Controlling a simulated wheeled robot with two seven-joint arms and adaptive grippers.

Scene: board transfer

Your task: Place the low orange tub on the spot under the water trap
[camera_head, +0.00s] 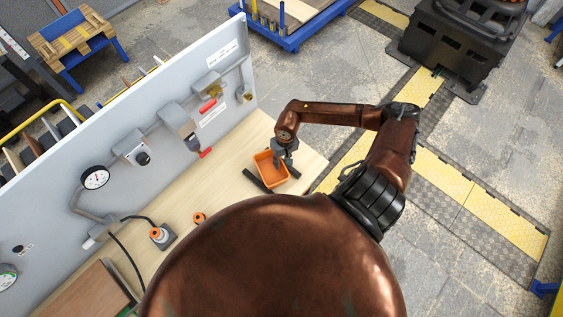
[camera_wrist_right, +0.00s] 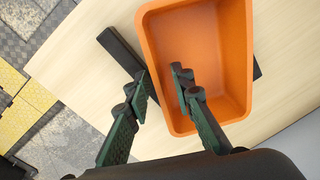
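The low orange tub (camera_head: 264,161) sits at the right end of the wooden bench, by dark bars. In the right wrist view the tub (camera_wrist_right: 222,117) is upright and looks empty. My right gripper (camera_head: 287,152) is at the tub's edge. In the right wrist view its fingers (camera_wrist_right: 160,88) are apart, one outside the tub's near-left wall and one over its inside, with the wall between them. I cannot tell if they touch it. A brass-coloured fitting (camera_head: 245,94) hangs at the pipe's right end; I cannot tell if it is the water trap. My left gripper is not in view.
A grey upright panel (camera_head: 225,118) runs along the bench's back with pipes, a gauge (camera_head: 95,177) and red-handled valves (camera_head: 207,106). An orange ring (camera_head: 199,218) and an orange-topped fitting (camera_head: 157,234) are on the bench (camera_head: 229,195). A dark bar (camera_wrist_right: 121,50) lies beside the tub.

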